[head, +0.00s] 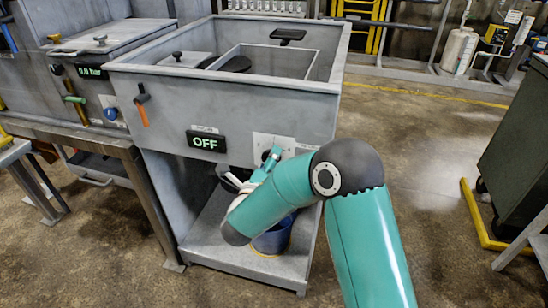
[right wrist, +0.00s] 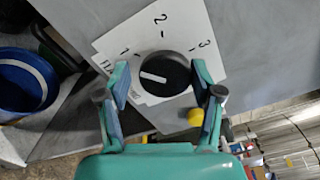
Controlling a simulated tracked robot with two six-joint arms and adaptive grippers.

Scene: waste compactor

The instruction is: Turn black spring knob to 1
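The black knob (right wrist: 172,86) sits on a white dial plate (right wrist: 190,32) marked 1, 2 and 3. Its white line lies on the left part of its face, pointing left and slightly up in the right wrist view. My right gripper (right wrist: 162,78) is open, with one finger on each side of the knob. A gap shows at the left finger; contact at the right finger is unclear. In the head view the plate (head: 262,138) is on the grey compactor front, and my right gripper (head: 270,158) and arm hide the knob. My left gripper is out of view.
The compactor (head: 245,108) carries an OFF display (head: 206,142) and an orange-handled lever (head: 142,108). A blue bucket (head: 273,240) stands on the lower shelf. A yellow knob (right wrist: 195,117) shows close to the right finger.

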